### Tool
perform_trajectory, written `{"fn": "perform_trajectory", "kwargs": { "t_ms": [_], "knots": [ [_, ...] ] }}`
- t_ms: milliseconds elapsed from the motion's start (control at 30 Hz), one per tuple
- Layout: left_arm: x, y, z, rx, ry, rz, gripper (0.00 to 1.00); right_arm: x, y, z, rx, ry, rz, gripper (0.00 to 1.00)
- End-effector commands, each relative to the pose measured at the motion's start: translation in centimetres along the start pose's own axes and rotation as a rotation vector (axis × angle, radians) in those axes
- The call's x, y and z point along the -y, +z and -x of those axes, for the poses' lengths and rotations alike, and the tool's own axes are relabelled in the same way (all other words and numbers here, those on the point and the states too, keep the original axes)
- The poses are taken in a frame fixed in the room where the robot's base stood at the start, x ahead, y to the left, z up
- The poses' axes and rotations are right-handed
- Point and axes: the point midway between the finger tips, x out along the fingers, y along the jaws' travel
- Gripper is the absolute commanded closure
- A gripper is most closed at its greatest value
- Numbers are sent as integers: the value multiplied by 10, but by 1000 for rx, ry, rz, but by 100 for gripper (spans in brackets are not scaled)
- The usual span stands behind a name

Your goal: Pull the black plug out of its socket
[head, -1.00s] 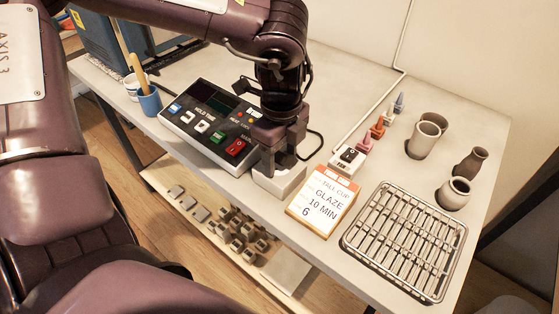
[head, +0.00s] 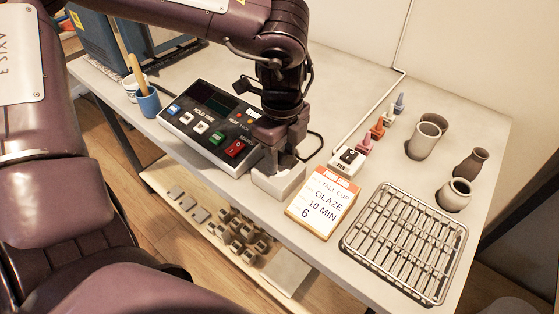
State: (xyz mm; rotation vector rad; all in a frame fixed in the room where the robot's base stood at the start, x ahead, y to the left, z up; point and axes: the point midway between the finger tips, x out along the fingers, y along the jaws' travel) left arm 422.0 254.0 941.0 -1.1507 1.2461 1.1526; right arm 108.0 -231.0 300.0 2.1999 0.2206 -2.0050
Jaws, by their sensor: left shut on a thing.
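The white socket block (head: 279,184) sits at the front edge of the table, just right of the control panel. My left gripper (head: 284,146) is directly above it, pointing down, shut on the black plug (head: 286,160). Only a dark lower part of the plug shows under the fingers; the rest is hidden by them. I cannot tell whether its pins are still in the socket. A black cable (head: 318,143) loops out to the right behind the gripper. My right gripper is not in view.
The control panel (head: 205,120) stands close left of the gripper. A fan switch block (head: 346,159), a glaze card (head: 323,201), a wire rack (head: 403,243) and several pots are to the right. A blue cup (head: 149,103) with a brush is at the left. The table behind is clear.

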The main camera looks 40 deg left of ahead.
Motion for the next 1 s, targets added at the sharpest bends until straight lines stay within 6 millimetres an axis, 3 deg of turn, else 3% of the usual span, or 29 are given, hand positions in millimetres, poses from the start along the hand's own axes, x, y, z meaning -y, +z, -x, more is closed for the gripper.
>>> {"fn": "perform_trajectory", "kwargs": {
  "t_ms": [1000],
  "knots": [
    [0, 0, 43, 1, -2, 0, 96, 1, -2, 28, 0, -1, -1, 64]
  ]
}}
